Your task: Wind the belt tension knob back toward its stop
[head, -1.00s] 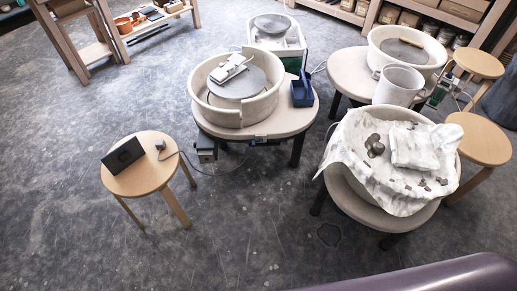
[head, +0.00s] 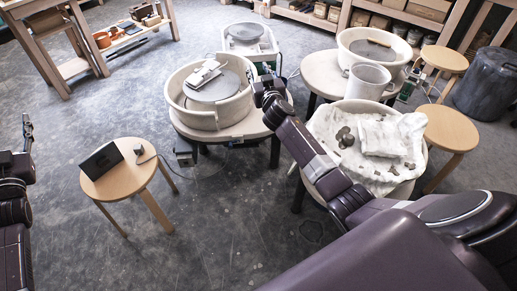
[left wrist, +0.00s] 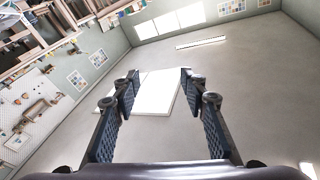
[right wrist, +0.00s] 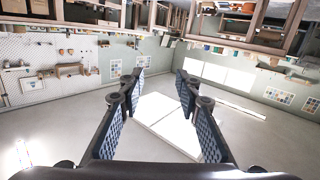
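A potter's wheel with a cream splash pan (head: 232,112) and grey wheel head (head: 210,90) stands mid-view in the head view. A small grey box (head: 185,153) hangs at the left of its table. I cannot make out the belt tension knob for certain. My left gripper (head: 27,125) is at the left edge, away from the wheels. The left wrist view shows its fingers (left wrist: 160,82) apart and empty.
A round wooden stool (head: 140,178) with a dark tablet (head: 101,160) stands left of the wheel, with a cable running toward it. A cloth-draped wheel (head: 380,135) is at right, close to my right arm. The grey floor (head: 225,230) in front is clear.

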